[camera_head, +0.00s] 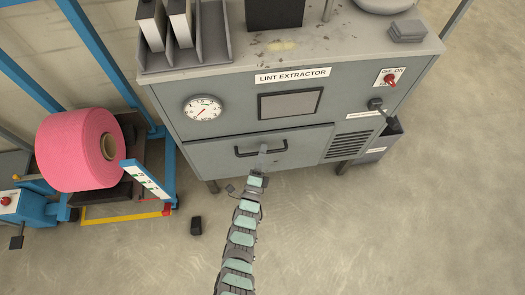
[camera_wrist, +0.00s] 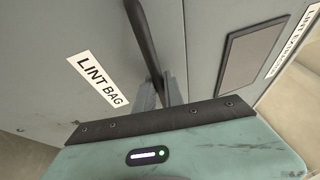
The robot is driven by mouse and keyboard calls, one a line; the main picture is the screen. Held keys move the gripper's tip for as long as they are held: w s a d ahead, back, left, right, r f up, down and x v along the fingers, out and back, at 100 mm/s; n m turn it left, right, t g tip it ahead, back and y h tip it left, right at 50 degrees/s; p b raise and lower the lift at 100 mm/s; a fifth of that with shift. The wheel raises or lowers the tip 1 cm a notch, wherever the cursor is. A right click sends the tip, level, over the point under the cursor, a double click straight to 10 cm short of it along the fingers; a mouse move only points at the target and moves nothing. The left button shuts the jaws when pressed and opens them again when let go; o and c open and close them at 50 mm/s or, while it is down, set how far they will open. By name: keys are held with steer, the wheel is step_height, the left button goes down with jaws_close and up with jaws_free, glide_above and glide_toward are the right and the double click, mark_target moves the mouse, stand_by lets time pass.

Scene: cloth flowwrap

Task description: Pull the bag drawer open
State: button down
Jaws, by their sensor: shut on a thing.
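The bag drawer (camera_head: 215,158) is the grey lower front panel of the lint extractor. In the wrist view its face (camera_wrist: 50,105) carries a "LINT BAG" label (camera_wrist: 97,80). A dark bar handle (camera_head: 242,153) runs across the drawer; in the wrist view the bar (camera_wrist: 143,35) passes down between my fingers. My gripper (camera_head: 263,150) reaches the middle of the handle and is shut on it; its grey fingers also show in the wrist view (camera_wrist: 160,93). The drawer looks about flush with the cabinet; I cannot tell whether there is a small gap.
A blue-framed cart with a pink roll (camera_head: 75,150) stands at left. A small dark object (camera_head: 196,225) lies on the floor. The floor in front is otherwise mostly clear.

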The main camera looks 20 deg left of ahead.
steer(key=s+d+p, duration=0.2)
steer(key=s+d, duration=0.6)
steer(key=s, duration=0.6)
steer(key=s+d+p, duration=0.2)
steer(key=s+d, duration=0.7)
steer(key=s, duration=0.5)
steer(key=shift+d, duration=0.2)
steer(key=c, duration=1.7)
jaws_free()
steer(key=p+v, duration=0.1)
steer(key=v, duration=0.9)
steer(key=shift+s, duration=0.35)
